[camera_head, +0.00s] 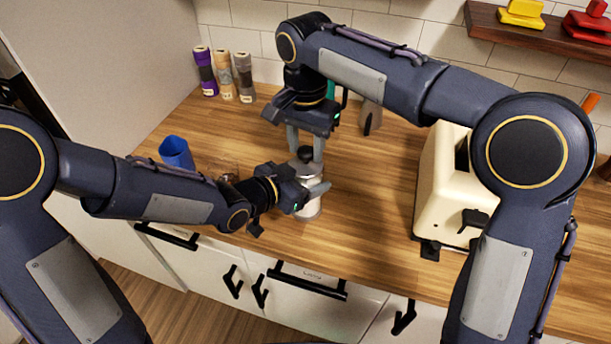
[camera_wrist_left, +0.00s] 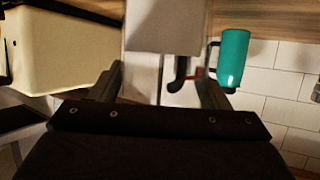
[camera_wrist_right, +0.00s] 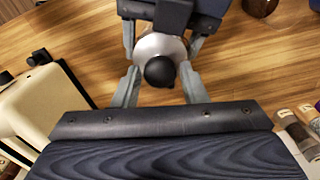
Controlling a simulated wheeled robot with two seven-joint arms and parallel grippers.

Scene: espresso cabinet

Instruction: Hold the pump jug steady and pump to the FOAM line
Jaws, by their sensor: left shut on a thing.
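The pump jug (camera_head: 310,209) is a silver cylinder with a round black knob (camera_head: 306,153), standing upright on the wooden counter. My left gripper (camera_head: 313,193) reaches in from the left and is shut on the jug's body; the grey body also fills the middle of the left wrist view (camera_wrist_left: 165,30). My right gripper (camera_head: 305,147) points down over the jug from above. In the right wrist view its fingers (camera_wrist_right: 160,88) stand apart on either side of the knob, with a gap on both sides. I cannot make out the FOAM line.
A cream toaster (camera_head: 447,188) stands to the right. A blue cup (camera_head: 176,152) and a glass vessel (camera_head: 223,166) are to the left. Several canisters (camera_head: 224,76) line the back left. A teal mug (camera_wrist_left: 233,58) stands behind. The counter between jug and toaster is clear.

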